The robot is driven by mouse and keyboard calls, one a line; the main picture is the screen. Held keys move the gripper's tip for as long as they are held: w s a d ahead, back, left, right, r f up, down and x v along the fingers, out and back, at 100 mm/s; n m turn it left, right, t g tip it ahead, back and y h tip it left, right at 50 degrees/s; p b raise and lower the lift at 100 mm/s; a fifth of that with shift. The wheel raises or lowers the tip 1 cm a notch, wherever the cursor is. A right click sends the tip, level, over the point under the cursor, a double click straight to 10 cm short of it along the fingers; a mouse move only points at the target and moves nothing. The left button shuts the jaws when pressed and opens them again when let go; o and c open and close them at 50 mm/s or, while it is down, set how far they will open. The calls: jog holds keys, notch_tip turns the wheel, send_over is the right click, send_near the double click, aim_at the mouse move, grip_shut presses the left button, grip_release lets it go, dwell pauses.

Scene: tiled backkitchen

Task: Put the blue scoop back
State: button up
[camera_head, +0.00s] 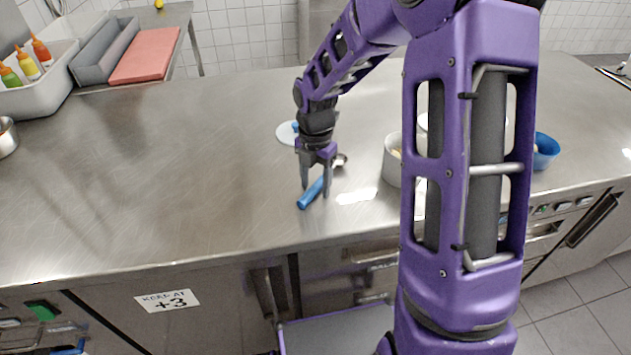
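The blue scoop (311,193) lies on the steel counter, its blue handle pointing toward the front edge. A small metal end shows behind it to the right. My gripper (316,191) points down over the handle with its two fingers apart, one on each side of it. I cannot tell whether the fingers touch the handle. Part of the scoop is hidden behind my gripper. A white container (391,166) stands to the right, partly hidden by my arm. A white label (357,195) lies on the counter between them.
A white round lid-like item (285,134) with a blue part lies behind my gripper. A blue cup (546,150) stands right of my arm. A white tub (40,93) with sauce bottles stands at the far left.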

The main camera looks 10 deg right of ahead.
aim_at(316, 185)
notch_tip(316, 185, up, 12)
jog(key=p, duration=0.1)
dwell(0.6)
jog(key=shift+r, duration=0.1)
